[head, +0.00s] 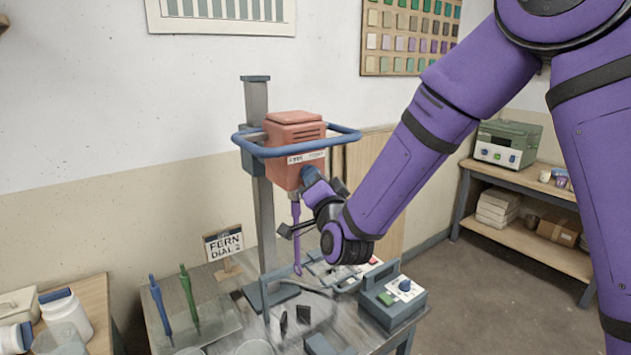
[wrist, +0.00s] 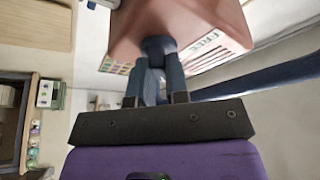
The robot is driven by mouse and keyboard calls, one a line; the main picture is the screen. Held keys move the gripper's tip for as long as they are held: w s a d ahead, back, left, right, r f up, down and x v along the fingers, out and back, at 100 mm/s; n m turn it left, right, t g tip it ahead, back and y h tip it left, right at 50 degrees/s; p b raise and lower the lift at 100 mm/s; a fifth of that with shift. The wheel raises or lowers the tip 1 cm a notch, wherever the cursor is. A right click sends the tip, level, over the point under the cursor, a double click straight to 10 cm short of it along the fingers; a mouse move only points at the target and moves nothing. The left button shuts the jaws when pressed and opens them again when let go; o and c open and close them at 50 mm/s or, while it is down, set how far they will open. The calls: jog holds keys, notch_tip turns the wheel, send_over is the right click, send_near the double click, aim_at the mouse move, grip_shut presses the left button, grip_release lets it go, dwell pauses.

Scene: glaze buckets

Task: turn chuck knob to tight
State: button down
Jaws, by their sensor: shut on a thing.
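The red mixer head (head: 295,150) sits on a grey post, with a blue bar around it. It fills the top of the wrist view (wrist: 180,25). A blue chuck knob (wrist: 158,46) juts from the mixer head toward my gripper. My gripper (head: 312,180) is at the lower front of the head, and in the wrist view its two dark fingers (wrist: 157,75) are shut on the knob. The fingers and my wrist hide much of the knob, and I cannot read its turn position. A purple stirring paddle (head: 296,238) hangs upright below the head.
The blue bar (head: 343,135) passes close to my gripper.

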dwell(0.3)
jog(key=c, duration=1.1)
grip_release()
jog(key=shift+s, duration=0.1)
jog(key=v, duration=1)
jog(key=shift+s+d+f, duration=0.15)
jog(key=shift+s, duration=0.15)
